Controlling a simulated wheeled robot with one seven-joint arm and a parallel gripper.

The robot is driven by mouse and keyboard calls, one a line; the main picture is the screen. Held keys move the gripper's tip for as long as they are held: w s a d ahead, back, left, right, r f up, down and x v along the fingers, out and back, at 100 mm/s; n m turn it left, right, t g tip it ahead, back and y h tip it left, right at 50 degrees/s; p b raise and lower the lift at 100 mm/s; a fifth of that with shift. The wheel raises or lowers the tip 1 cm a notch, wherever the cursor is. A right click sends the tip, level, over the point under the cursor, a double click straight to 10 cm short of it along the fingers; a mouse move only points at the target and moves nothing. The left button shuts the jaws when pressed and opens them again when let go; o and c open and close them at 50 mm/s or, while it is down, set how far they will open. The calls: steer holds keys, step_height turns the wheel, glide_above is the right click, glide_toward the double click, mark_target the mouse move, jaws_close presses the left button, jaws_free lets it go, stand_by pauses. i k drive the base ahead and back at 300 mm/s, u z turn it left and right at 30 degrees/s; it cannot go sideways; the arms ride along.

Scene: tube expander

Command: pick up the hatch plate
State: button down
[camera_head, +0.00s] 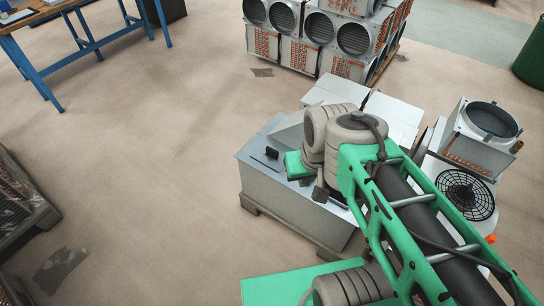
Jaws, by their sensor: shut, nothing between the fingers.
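A grey box (285,200) stands in the middle on a low pallet. Its flat pale top carries a small black handle-like block (271,153) and a thin dark strip. I cannot tell for sure whether this top is the hatch plate. My gripper (319,192) seems to be the small dark end below my arm's grey joints, over the right part of the box top. It is shut with nothing held. My arm hides much of the box's right side, and contact with the top cannot be made out.
White open flaps (390,118) rise behind the box. A ducted unit (480,135) and a round black fan grille (466,194) stand to the right. Stacked duct units (320,35) are at the back, a blue-legged table (40,75) at the upper left.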

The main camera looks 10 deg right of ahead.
mark_target(271, 155)
steer(key=z, duration=0.1)
steer(key=k, duration=0.4)
steer(key=u, duration=1.35)
steer(key=i, duration=1.5)
steer(key=z, duration=0.05)
